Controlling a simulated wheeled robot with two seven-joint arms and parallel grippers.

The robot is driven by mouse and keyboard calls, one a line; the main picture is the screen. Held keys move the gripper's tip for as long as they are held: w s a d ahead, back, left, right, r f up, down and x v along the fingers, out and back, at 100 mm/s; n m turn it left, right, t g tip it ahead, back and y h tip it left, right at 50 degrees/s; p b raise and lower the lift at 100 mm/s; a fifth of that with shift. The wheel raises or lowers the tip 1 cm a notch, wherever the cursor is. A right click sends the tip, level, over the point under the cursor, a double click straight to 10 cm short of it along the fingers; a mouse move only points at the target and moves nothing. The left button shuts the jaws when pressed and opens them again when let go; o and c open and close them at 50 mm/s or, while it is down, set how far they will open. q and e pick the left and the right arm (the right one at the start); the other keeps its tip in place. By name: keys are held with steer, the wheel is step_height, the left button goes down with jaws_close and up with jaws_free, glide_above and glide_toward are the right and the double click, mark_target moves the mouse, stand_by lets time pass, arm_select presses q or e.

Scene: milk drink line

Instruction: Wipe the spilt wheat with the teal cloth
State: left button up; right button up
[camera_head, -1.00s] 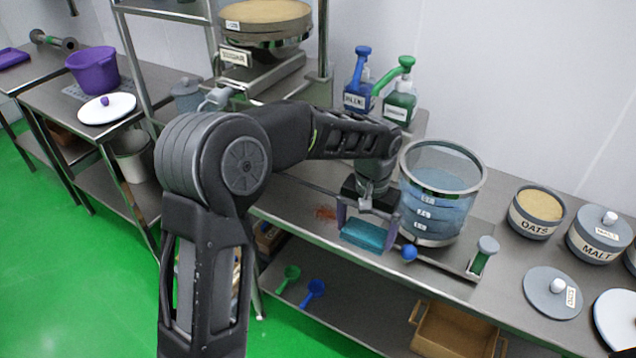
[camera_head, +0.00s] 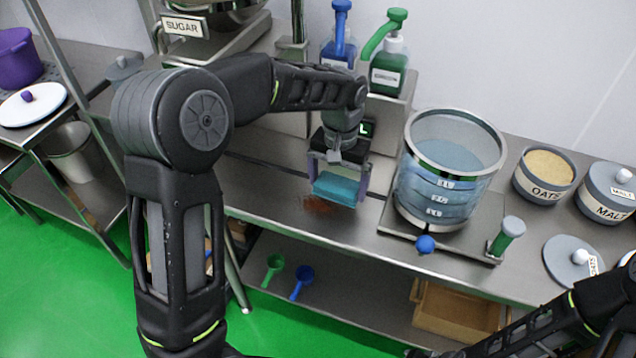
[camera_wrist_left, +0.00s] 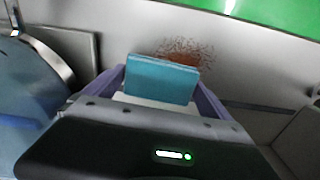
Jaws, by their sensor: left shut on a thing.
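The teal cloth (camera_head: 336,188) is a folded block held between the purple fingers of my left gripper (camera_head: 338,178), which is shut on it. It also shows in the left wrist view (camera_wrist_left: 162,79). The spilt wheat (camera_head: 318,205) is a reddish-brown patch of fine bits on the steel table (camera_head: 262,180). In the left wrist view the spill (camera_wrist_left: 188,52) lies just beyond the cloth, which covers part of it from sight. Whether the cloth touches the table I cannot tell. Part of my right arm shows at the lower right, but its gripper is out of view.
A clear vessel of bluish liquid (camera_head: 447,170) stands right of the cloth, with a blue knob (camera_head: 425,243) in front. Oats (camera_head: 543,178) and malt (camera_head: 606,192) tubs stand further right. Blue (camera_head: 341,38) and green (camera_head: 389,62) bottles stand behind. The table left of the spill is clear.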

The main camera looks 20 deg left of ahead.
arm_select(q)
steer(key=shift+s+a+r+m+p, duration=0.25)
steer(key=shift+r+m+p, duration=0.35)
steer(key=shift+m, duration=0.3)
steer(key=s+a+r+m+p, duration=0.1)
steer(key=s+r+m+p, duration=0.2)
steer(key=m, duration=1.2)
steer(key=s+p, duration=0.2)
steer(key=p, duration=0.2)
steer(key=shift+s+a+r, duration=0.15)
steer(key=shift+s+r, duration=0.05)
steer(key=shift+s, duration=0.15)
steer(key=shift+f, duration=0.15)
